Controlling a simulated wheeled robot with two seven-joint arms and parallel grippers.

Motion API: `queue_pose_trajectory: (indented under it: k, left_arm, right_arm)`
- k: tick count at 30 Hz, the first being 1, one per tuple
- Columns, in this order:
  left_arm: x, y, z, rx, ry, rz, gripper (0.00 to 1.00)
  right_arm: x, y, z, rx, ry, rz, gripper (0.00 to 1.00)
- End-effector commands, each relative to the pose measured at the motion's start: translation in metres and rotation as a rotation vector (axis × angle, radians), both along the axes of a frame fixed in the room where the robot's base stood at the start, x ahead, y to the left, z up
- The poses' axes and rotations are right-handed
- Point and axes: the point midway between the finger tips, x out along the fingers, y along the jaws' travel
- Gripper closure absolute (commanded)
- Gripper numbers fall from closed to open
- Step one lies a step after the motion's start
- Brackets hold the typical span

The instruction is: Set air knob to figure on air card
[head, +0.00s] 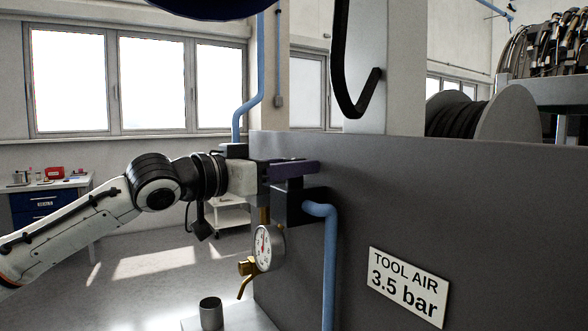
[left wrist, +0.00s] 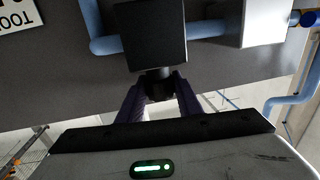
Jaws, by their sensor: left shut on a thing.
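The air card (head: 405,287) on the grey panel reads "TOOL AIR 3.5 bar". A black regulator body (head: 298,206) sits on the panel's left part with a blue pipe running down from it. My left gripper (head: 292,170), with purple fingers, is at the top of the regulator. In the left wrist view the fingers are shut on the black air knob (left wrist: 158,86), one on each side, beside the regulator block (left wrist: 151,35). The knob is mostly hidden by the fingers in the head view. A round white gauge (head: 268,248) hangs below; its reading is too small to tell. My right gripper is not in view.
A brass tap (head: 247,268) is under the gauge. A grey cup (head: 211,313) stands on a light surface below. The blue pipe (head: 330,265) runs down the panel. A black hook (head: 352,80) and a cable reel (head: 505,115) are above and behind the panel.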

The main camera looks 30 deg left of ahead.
Motion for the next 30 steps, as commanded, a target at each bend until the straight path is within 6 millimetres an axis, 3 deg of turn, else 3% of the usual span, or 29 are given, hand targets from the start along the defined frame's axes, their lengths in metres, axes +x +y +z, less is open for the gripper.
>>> queue_pose_trajectory:
  k: [8, 30]
  left_arm:
    - [0.0, -0.002, -0.004, -0.002, -0.001, 0.128, 0.9]
    - [0.0, -0.002, 0.0, -0.004, 0.003, 0.626, 0.9]
  right_arm:
    - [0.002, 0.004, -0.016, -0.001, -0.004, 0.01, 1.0]
    - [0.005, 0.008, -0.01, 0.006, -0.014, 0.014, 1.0]
